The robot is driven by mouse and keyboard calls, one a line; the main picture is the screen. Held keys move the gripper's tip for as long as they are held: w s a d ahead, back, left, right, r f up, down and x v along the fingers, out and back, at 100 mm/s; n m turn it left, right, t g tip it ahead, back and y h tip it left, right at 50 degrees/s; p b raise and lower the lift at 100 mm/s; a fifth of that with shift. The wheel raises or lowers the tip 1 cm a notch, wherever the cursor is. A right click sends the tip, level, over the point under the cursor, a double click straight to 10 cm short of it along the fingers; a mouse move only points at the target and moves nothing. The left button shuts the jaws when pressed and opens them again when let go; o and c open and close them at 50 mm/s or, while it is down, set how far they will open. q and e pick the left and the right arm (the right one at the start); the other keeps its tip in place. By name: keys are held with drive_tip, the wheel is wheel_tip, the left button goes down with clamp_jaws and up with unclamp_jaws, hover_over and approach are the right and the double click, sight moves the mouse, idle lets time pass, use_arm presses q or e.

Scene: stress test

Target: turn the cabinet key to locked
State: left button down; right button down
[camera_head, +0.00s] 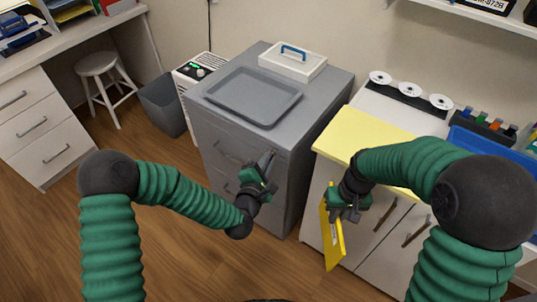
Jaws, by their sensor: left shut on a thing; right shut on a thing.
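The grey cabinet (212,143) stands in the middle, with drawers on its front. My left gripper (268,162) is at the upper right of the cabinet front, its fingers pointing at the face. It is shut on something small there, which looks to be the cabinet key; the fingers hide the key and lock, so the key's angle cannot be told. My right gripper (338,208) is shut on a flat yellow board (331,246), which hangs upright in front of the white cupboard, right of the grey cabinet.
A grey tray (240,115) and a white box with a blue handle (293,66) sit on the cabinet. A yellow-topped white cupboard (362,139) stands close on the right. A grey bin (163,105) and white stool (96,66) are at left. The left floor is open.

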wheel_tip(320, 180, up, 3)
drive_tip(key=shift+r+p, duration=0.1)
drive_tip(key=shift+p, duration=1.15)
wheel_tip(320, 180, up, 2)
drive_tip(key=shift+p, duration=0.95)
drive_tip(key=shift+a+r+p, duration=0.1)
drive_tip(key=shift+r+p, duration=0.6)
use_arm(q)
drive_tip(key=shift+a+f+n+g+h, duration=0.1)
drive_tip(key=shift+n+g+h, duration=0.5)
drive_tip(key=shift+n, duration=0.7)
drive_tip(key=shift+a+n+g+h, duration=0.1)
drive_tip(key=shift+n+g+h, duration=0.5)
drive_tip(key=shift+n, duration=0.7)
drive_tip(key=shift+a+f+n+g+h, duration=0.1)
drive_tip(key=shift+n+g+h, duration=0.3)
drive_tip(key=shift+n+g, duration=0.65)
use_arm(e)
drive_tip(key=shift+r, duration=0.3)
use_arm(q)
drive_tip(key=shift+n+t+p, duration=0.25)
drive_tip(key=shift+n+p, duration=0.05)
drive_tip(key=shift+n, duration=0.05)
